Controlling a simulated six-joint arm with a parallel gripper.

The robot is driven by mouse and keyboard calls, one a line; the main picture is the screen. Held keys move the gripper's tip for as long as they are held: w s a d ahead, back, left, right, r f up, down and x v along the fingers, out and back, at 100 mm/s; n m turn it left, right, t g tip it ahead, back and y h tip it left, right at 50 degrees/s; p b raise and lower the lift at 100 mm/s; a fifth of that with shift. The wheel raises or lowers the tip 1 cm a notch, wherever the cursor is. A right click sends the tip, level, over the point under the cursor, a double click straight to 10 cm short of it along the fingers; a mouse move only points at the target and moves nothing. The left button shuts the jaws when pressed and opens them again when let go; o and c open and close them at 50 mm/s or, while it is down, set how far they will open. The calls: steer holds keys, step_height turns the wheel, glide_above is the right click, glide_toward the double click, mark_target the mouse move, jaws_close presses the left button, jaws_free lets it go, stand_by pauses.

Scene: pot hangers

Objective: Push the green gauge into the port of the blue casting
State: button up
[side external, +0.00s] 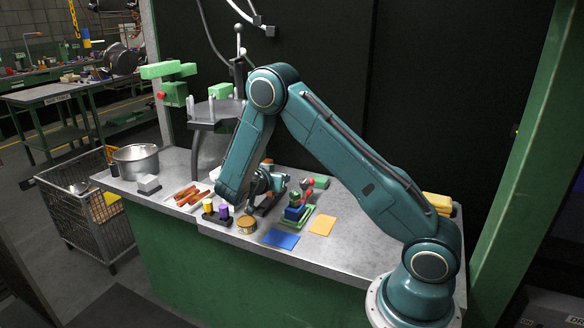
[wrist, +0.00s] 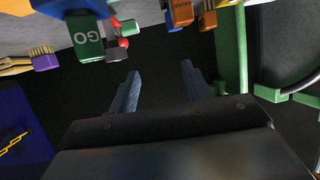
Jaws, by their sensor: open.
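The blue casting (side external: 293,213) sits on a small green tray (side external: 317,219) near the middle of the bench in the side view. A small green piece that looks like the green gauge (side external: 295,199) shows at its top; I cannot tell how deep it sits in the port. In the wrist view a green block marked GO (wrist: 87,38) stands out at upper left. My gripper (side external: 281,183) is low over the bench, behind and left of the casting. In the wrist view its two fingers (wrist: 159,86) are apart with nothing between them.
A dark holder with yellow and purple pieces (side external: 223,211), a brass tin (side external: 247,228), a blue mat (side external: 280,239) and an orange mat (side external: 321,225) lie around the tray. Red-handled items (side external: 308,185) stand close behind. A metal pot (side external: 135,161) is far left.

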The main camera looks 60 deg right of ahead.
steer(key=shift+w+a+f+n+t+y, duration=0.35)
steer(key=shift+w+a+f+n+t, duration=0.25)
steer(key=shift+n+t, duration=0.4)
steer(key=shift+w+a+f+n+t+y, duration=0.4)
steer(key=shift+w+a+n+t, duration=0.25)
steer(key=shift+n+t, duration=0.3)
steer(key=shift+w+a+f+n+t+y, duration=0.4)
steer(key=shift+w+n+t, duration=0.4)
steer(key=shift+t, duration=0.25)
steer(key=shift+w+a+f+n+t+y, duration=0.1)
steer(key=shift+w+a+n+t+y, duration=0.3)
steer(key=shift+a+n+t+y, duration=0.35)
steer(key=shift+w+a+f+n+t+y, duration=0.1)
steer(key=shift+w+a+n+t+y, duration=0.25)
steer(key=shift+a+n+t+y, duration=0.45)
steer(key=shift+w+a+f+n+t+y, duration=0.1)
steer(key=shift+w+a+n+t+y, duration=0.35)
steer(key=shift+a+n, duration=0.55)
steer(key=shift+w+a+r+n+t+y, duration=0.15)
steer(key=shift+a+n+t+y, duration=0.1)
steer(key=shift+a+n+y, duration=0.4)
steer(key=shift+w+a+r+n+t+y, duration=0.1)
steer(key=shift+a+n+t+y, duration=0.25)
steer(key=shift+a, duration=0.45)
steer(key=a+r+n+y, duration=0.4)
steer(key=a+n+y, duration=0.1)
steer(key=a, duration=0.3)
steer(key=shift+s+a+t+y, duration=0.15)
steer(key=shift+a+t+y, duration=0.25)
steer(key=shift+y, duration=0.15)
